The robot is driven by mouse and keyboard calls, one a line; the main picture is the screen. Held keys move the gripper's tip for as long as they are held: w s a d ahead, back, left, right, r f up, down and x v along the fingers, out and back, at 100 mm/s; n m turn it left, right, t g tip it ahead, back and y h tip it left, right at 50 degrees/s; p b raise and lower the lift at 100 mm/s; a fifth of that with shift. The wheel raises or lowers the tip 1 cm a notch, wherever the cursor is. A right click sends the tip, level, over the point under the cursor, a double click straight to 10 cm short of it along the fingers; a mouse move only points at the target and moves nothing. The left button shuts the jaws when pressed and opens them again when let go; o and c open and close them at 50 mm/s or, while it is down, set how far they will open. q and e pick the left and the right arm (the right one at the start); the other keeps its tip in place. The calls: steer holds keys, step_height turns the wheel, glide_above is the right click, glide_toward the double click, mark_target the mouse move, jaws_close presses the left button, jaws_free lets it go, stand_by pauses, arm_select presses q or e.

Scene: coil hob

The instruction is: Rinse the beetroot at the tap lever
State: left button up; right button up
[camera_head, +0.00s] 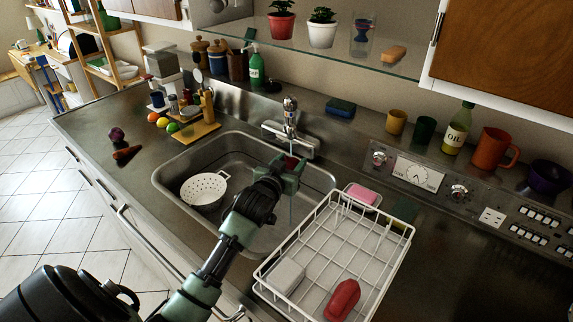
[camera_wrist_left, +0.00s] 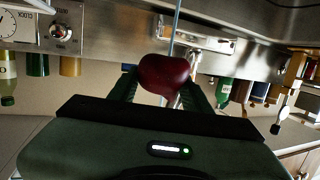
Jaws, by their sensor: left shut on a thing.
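My left gripper (camera_head: 288,172) reaches over the sink (camera_head: 165,178), just below the tap (camera_head: 289,122). It is shut on a dark red beetroot (camera_head: 291,162). In the left wrist view the beetroot (camera_wrist_left: 165,76) sits between the two green fingers. A thin stream of water (camera_wrist_left: 176,28) meets the beetroot there, and a thin line of water runs down below the gripper in the head view. The tap's lever (camera_head: 290,103) is at the top of the tap. My right gripper is not in view.
A white colander (camera_head: 204,189) stands in the sink's left part. A white wire dish rack (camera_head: 333,245) with a red item and a pale block is right of the sink. A board with fruit and jars stands left. A glass shelf (camera_head: 330,52) hangs above.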

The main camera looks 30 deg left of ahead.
arm_select(q)
steer(key=shift+s, duration=0.1)
steer(key=shift+p+v, duration=0.85)
steer(key=shift+v, duration=0.5)
steer(key=shift+s+d+f+p, duration=0.1)
steer(key=shift+s+d+p, duration=0.2)
steer(key=shift+s, duration=0.55)
steer(key=shift+s+d+f+p, duration=0.1)
steer(key=shift+s+d+p, duration=0.2)
steer(key=shift+s, duration=0.5)
steer(key=shift+s+d+p, duration=0.15)
steer(key=shift+s+p, duration=0.25)
steer(key=shift+s, duration=0.45)
steer(key=s+d+r+p, duration=0.1)
steer(key=s+r+p, duration=0.3)
steer(key=s+p, duration=0.1)
steer(key=shift+p, duration=0.35)
steer(key=shift+w+d, duration=0.1)
steer(key=shift+d, duration=0.05)
